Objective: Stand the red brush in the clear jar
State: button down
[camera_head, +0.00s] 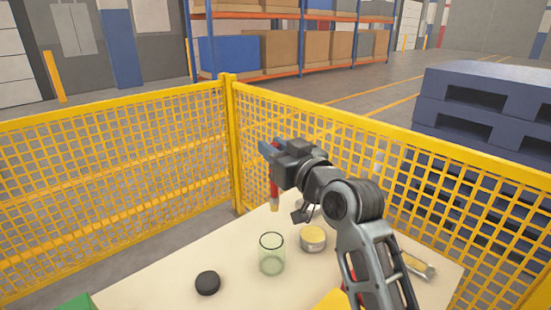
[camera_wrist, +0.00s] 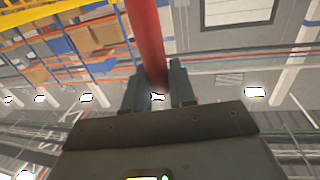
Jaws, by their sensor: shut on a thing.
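My gripper (camera_head: 268,152) is shut on the red brush (camera_head: 274,188), which hangs about upright with its pale tip downward. In the wrist view the brush's red handle (camera_wrist: 148,40) runs between my two fingers (camera_wrist: 158,82). The clear jar (camera_head: 271,256) is a greenish see-through cup standing upright on the table (camera_head: 150,287) with its mouth up. In the head view the brush tip shows above the jar in the picture, apart from it. I see nothing inside the jar.
A round tin with a yellowish top (camera_head: 313,237) stands right of the jar. A black puck-like thing (camera_head: 207,283) lies to its left. A metal-ended tool (camera_head: 418,265) lies at the right. Yellow mesh fencing (camera_head: 130,190) surrounds the table. Green and yellow things show at the near edge.

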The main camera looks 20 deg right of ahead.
aim_at(274, 208)
jog(key=shift+w+a, duration=0.1)
jog(key=shift+a, duration=0.3)
jog(key=shift+f+b, duration=5.7)
jog(key=shift+f, duration=1.5)
jog(key=c, duration=0.8)
grip_release()
jog(key=shift+c, duration=0.2)
jog(key=s+d, duration=0.1)
jog(key=s, duration=0.6)
jog(key=shift+s+d+b, duration=0.2)
jog(key=shift+s+b, duration=0.1)
jog(key=shift+s, duration=0.05)
